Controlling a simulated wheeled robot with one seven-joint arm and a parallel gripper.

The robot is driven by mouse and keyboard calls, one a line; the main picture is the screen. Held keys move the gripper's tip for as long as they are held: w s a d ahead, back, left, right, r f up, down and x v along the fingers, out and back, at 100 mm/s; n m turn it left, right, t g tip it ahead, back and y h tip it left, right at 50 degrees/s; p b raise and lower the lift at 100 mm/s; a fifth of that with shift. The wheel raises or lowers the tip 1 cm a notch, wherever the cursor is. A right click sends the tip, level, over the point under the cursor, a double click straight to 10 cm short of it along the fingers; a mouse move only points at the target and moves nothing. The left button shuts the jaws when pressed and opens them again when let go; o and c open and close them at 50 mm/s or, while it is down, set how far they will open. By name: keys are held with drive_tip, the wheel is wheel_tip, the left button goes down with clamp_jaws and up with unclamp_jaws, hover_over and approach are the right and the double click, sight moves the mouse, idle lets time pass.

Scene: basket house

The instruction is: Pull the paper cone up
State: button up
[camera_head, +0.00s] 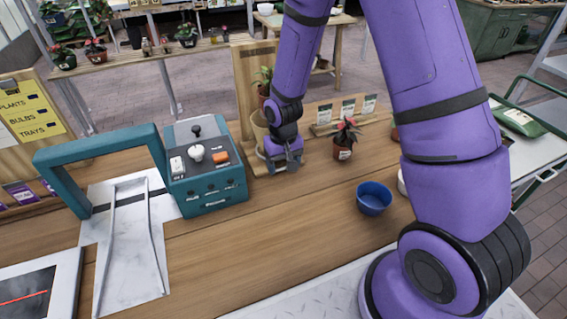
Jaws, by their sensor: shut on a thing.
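A tan, tapering shape, which looks like the paper cone (259,124), stands in front of an upright wooden board, mostly hidden by my wrist. My gripper (284,164) points down at the cone's lower right side, low over the wooden table. It is shut on the cone, though the fingertips and the contact are partly hidden. I cannot tell whether the cone is raised off its base.
A teal control box (207,170) with a teal frame stands to the left. A potted red plant (345,138) and a blue bowl (374,198) are to the right. A small potted plant (264,94) is behind my wrist.

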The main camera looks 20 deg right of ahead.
wheel_tip(320, 180, up, 12)
drive_tip(key=shift+r, duration=0.2)
drive_tip(key=shift+w+d, duration=0.1)
drive_tip(key=o, duration=1)
drive_tip(key=shift+r, duration=0.1)
wheel_tip(320, 180, up, 11)
drive_tip(key=shift+f, duration=0.2)
drive_tip(key=s+d+r+t, duration=0.2)
drive_tip(key=s+r, duration=0.4)
drive_tip(key=s, duration=0.6)
drive_tip(key=s+d+r+t, duration=0.3)
drive_tip(key=s+r, duration=0.4)
drive_tip(key=s, duration=0.5)
drive_tip(key=shift+d+r, duration=0.15)
drive_tip(key=shift+d, duration=0.7)
